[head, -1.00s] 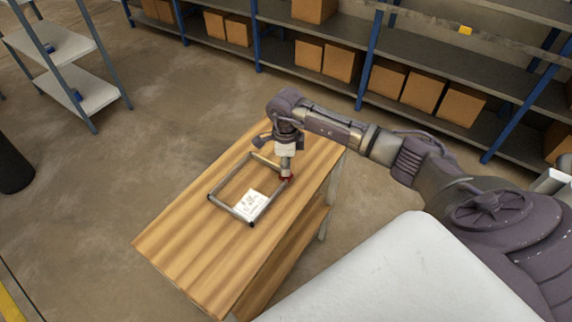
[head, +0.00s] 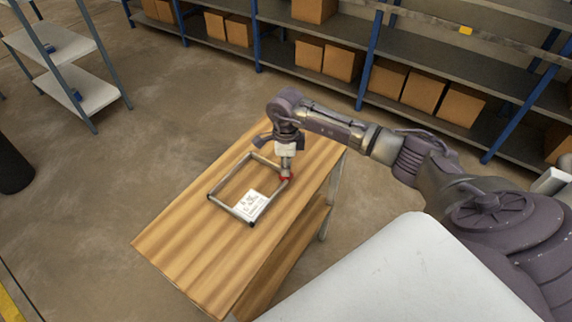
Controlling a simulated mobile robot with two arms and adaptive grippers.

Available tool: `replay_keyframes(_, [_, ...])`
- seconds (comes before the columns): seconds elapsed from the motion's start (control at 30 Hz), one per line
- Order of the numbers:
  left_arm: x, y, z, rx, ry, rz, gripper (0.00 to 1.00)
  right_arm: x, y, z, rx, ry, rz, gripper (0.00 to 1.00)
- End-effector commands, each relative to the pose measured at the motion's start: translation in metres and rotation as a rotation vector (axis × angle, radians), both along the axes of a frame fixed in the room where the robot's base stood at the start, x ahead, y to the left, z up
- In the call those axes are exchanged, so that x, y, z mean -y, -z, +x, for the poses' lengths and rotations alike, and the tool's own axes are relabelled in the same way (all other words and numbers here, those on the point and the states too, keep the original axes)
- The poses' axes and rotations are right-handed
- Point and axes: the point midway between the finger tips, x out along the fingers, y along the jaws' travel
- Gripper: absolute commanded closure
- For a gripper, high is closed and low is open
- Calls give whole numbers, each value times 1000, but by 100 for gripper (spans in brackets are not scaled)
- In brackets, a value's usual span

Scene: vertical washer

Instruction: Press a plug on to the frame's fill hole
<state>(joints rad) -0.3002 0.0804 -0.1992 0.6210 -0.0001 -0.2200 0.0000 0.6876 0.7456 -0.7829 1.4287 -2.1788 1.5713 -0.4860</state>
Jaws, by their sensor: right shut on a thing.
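A grey metal tube frame (head: 231,209) with dark corners lies flat on a wooden table (head: 185,250). My right gripper (head: 286,175) points down at the frame's right corner and is shut on a small red plug (head: 288,178). The plug is at or just above that corner; I cannot tell whether it touches. The fill hole is hidden under the gripper and plug. My left gripper is out of view.
A white printed sheet (head: 250,205) lies on the table by the frame's near corner. The table's left part is bare. Shelves with cardboard boxes (head: 342,62) stand behind, and a metal rack (head: 75,60) stands at the left.

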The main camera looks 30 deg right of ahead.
Motion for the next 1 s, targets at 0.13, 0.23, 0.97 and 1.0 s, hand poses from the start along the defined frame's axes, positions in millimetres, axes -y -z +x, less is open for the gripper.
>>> replay_keyframes(0.13, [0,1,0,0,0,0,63,0,1,0,0,0,0,100])
replay_keyframes(0.23, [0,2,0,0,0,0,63,0,2,0,0,0,0,100])
replay_keyframes(0.97, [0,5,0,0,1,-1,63,0,6,-1,-2,0,-1,100])
replay_keyframes(1.0, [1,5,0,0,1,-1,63,0,6,-1,-3,0,0,77])
